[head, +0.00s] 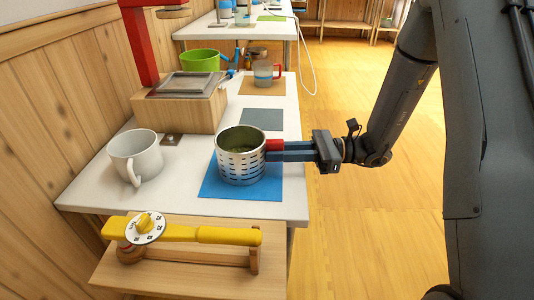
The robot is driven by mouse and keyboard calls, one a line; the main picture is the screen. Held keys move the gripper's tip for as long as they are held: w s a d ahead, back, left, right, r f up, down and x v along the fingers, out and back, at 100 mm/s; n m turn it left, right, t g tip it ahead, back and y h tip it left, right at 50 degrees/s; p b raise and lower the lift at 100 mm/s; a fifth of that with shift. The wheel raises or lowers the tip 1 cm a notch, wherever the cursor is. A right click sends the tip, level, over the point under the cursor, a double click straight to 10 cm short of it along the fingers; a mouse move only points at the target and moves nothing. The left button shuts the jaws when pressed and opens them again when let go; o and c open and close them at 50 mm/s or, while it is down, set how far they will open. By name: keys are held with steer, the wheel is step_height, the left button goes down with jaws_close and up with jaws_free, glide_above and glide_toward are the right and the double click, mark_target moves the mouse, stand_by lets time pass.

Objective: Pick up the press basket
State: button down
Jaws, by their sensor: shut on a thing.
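The press basket (239,166) is a silvery metal cylinder with rows of slots and an open top with something dark green inside. It stands upright over a blue mat (215,186) near the front right of the white table. I cannot tell whether its base touches the mat. My gripper (272,151) reaches in from the right, with blue fingers and a red part at the basket's right wall. It is shut on the basket's wall. The fingertip inside or behind the wall is hidden.
A white mug (135,157) stands to the left. Behind is a wooden press (182,110) with a red post. A grey mat (261,120) lies bare. A yellow lever (205,235) sits on a wooden shelf in front. A green bowl (201,60) and glass jug (264,75) stand farther back.

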step_height(320, 180, up, 10)
steer(key=p, duration=0.2)
steer(key=shift+p, duration=0.4)
